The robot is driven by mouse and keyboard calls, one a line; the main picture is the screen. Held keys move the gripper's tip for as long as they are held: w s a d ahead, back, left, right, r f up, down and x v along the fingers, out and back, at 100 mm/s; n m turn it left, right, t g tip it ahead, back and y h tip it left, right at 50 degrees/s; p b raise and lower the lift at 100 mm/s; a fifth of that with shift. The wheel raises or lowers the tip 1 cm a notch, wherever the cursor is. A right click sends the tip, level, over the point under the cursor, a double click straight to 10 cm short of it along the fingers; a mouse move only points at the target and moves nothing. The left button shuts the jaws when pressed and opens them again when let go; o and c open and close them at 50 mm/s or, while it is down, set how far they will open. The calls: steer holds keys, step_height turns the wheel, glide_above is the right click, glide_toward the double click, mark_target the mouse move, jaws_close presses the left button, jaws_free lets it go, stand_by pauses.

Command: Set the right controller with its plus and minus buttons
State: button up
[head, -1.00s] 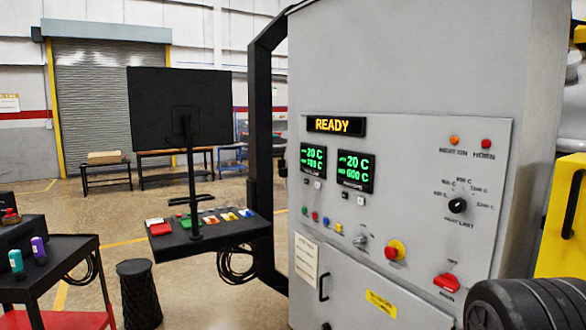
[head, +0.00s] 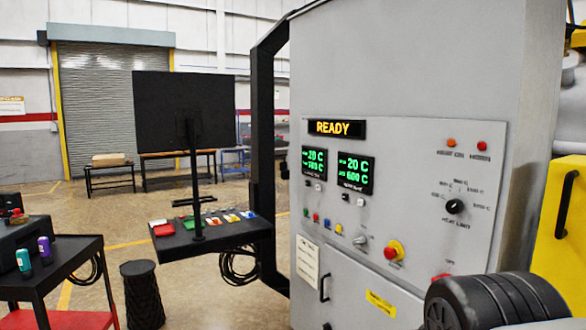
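The right controller (head: 356,173) is a black display with green digits on the grey furnace panel. It reads 20 C on top and what looks like 600 C below. Two small buttons sit under it, a dark one (head: 345,197) and a pale one (head: 361,201); their plus and minus signs are too small to read. The left controller (head: 314,161) is beside it, with its own pair of small buttons below. A black rounded part of my arm shows at the lower right, well away from the controllers. My gripper is not in view.
Coloured buttons, a red and yellow stop button (head: 394,251) and a black heat limit knob (head: 454,206) are on the panel. A dark shelf with a monitor (head: 184,109) stands left.

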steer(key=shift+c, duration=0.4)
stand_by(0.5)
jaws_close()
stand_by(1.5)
